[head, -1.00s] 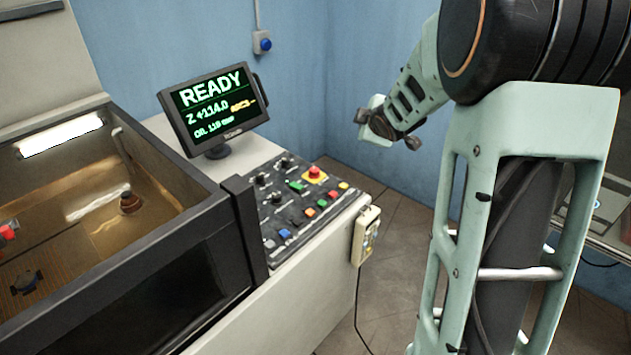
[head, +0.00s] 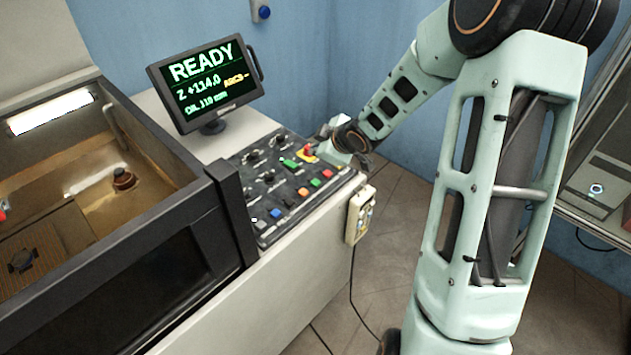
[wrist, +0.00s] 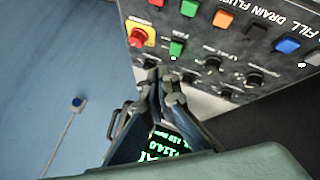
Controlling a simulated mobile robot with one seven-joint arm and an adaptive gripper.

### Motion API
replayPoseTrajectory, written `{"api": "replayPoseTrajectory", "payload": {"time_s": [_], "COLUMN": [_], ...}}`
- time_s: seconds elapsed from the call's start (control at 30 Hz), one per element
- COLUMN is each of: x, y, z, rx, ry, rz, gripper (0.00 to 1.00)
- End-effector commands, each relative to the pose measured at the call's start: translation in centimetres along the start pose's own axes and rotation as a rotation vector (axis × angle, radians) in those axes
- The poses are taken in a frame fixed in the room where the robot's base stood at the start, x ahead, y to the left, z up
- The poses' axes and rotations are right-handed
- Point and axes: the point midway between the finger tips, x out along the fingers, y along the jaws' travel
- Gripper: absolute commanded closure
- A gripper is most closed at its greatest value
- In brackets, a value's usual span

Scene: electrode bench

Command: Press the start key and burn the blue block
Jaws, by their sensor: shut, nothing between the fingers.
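My gripper (head: 336,146) is shut and empty at the far right corner of the control panel, close to the red mushroom button (head: 308,153). In the wrist view its fingertips (wrist: 162,72) are together below the panel's green key (wrist: 176,48) and beside the mushroom button (wrist: 139,37). I cannot tell whether they touch the panel. The green key also shows in the head view (head: 290,163); no start label is readable. A small dark piece (head: 22,262) sits on the perforated plate in the tank; I cannot tell if it is the blue block. The screen (head: 205,85) reads READY.
The panel (head: 258,180) carries several knobs and coloured keys, including a blue key (head: 276,213). A pendant (head: 359,215) hangs on the cabinet's right side. The tank's dark front wall (head: 150,270) stands left of the panel.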

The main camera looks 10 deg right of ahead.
Motion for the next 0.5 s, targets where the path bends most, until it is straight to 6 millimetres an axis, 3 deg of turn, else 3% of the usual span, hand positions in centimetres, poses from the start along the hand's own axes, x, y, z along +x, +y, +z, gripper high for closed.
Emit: {"api": "replayPoseTrajectory", "payload": {"time_s": [0.5], "x": [3.3], "y": [-2.4], "z": [2.5], "rx": [0.0], "ry": [0.0], "rz": [0.0], "gripper": [1.0]}}
